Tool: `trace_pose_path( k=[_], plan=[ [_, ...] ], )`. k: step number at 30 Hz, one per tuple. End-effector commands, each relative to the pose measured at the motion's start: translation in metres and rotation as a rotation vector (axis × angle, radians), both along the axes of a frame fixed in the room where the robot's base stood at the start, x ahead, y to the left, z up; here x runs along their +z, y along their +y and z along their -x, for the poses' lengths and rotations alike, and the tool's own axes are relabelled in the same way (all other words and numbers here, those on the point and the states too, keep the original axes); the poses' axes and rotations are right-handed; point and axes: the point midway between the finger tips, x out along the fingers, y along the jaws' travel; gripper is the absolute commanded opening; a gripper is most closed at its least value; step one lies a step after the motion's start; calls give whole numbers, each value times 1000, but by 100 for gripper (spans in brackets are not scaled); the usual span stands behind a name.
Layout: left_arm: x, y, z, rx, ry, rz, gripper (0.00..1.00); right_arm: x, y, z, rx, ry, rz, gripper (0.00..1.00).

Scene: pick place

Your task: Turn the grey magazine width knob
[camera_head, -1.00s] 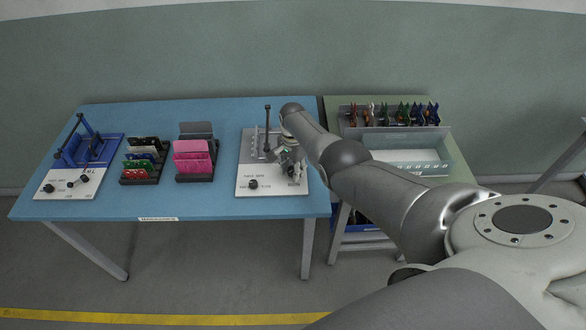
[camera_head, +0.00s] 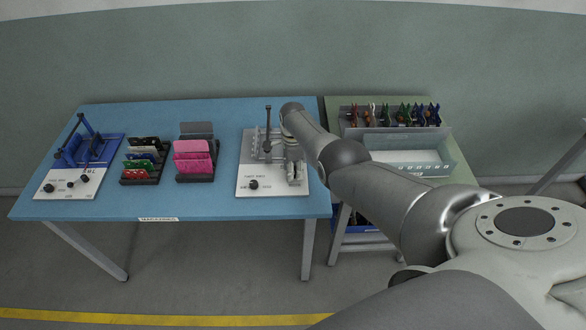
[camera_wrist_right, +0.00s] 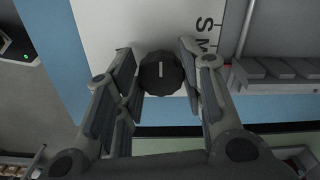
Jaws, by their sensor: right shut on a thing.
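The grey magazine (camera_head: 245,160) stands on a white plate at the right end of the blue table. My right gripper (camera_head: 292,178) reaches down over its right front part. In the right wrist view the width knob (camera_wrist_right: 161,75), dark and ribbed with a white pointer line, sits between the two fingers of my right gripper (camera_wrist_right: 160,62), which is shut on it. The letters S and M are printed on the white plate beside the knob. In the head view the gripper hides this knob. My left gripper is not in view.
A second dark knob (camera_head: 253,184) sits on the same plate, left of my gripper. A black post (camera_head: 267,125) rises behind. Racks of pink boards (camera_head: 192,157) and mixed boards (camera_head: 143,160), and a blue fixture (camera_head: 70,150), stand to the left. A grey bin (camera_head: 420,142) is on the green table.

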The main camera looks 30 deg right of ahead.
Motion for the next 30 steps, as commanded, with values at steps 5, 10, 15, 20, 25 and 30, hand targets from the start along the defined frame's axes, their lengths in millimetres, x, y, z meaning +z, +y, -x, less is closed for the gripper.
trace_pose_path(
  k=[5,10,15,20,25,30],
  plan=[
    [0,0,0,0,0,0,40,1,-1,-1,-10,-2,2,13],
    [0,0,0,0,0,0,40,1,-1,-1,-10,-2,2,13],
    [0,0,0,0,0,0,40,1,-1,-1,-9,-2,2,44],
    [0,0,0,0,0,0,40,1,0,-1,-9,-2,1,58],
    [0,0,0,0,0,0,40,0,0,0,-9,-1,0,58],
    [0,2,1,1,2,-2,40,2,0,-1,-9,-2,1,58]
  ],
)
